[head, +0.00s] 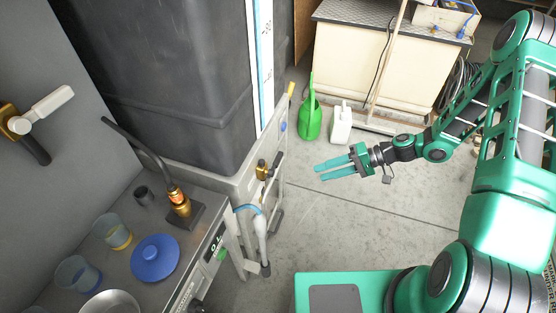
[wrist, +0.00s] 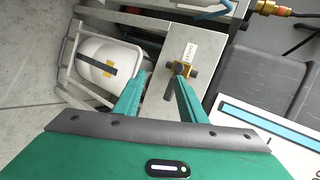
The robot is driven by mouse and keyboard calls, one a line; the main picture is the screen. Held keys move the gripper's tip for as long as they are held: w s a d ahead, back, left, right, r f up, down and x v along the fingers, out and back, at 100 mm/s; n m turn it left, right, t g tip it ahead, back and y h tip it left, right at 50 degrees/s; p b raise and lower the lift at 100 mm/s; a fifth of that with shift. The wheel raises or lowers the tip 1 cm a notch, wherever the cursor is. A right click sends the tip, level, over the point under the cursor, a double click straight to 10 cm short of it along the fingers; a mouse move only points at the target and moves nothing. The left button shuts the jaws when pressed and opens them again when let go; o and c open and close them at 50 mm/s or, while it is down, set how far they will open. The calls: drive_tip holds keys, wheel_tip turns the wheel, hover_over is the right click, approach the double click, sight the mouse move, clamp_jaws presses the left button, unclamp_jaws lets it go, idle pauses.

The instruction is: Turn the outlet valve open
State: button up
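The outlet valve, a small brass valve with a dark handle (head: 263,170), sits on the pale panel below the large black tank in the head view. In the wrist view the brass valve (wrist: 182,69) appears just beyond the fingertips, near the right finger. My gripper (head: 318,171) has two teal fingers spread apart with nothing between them. It is to the right of the valve in the head view, with a gap between. The wrist view also shows the open fingers (wrist: 161,78). Whether the handle is at open or closed is hard to tell.
A second brass valve with a white lever (head: 45,110) is on the left wall. The grey bench (head: 190,245) holds a blue lid (head: 155,258), cups and a brass nozzle (head: 178,200). A green watering can (head: 311,115) and white jug (head: 341,122) stand behind. The middle floor is clear.

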sight(278, 159)
drive_tip(key=w+a+f+m+t+y, duration=0.1)
drive_tip(key=w+a+t, duration=0.1)
drive_tip(key=a, duration=0.3)
drive_tip(key=w+a+f+m+t+y, duration=0.1)
drive_tip(key=w+a+m+t+y, duration=0.1)
drive_tip(key=a, duration=0.3)
drive_tip(key=w+a+f+m+t+y, duration=0.1)
drive_tip(key=w+a+t, duration=0.1)
drive_tip(key=w+a, duration=0.2)
drive_tip(key=shift+a+f+y, duration=0.25)
drive_tip(key=shift+a+y, duration=0.05)
drive_tip(key=shift+a, duration=0.75)
clamp_jaws()
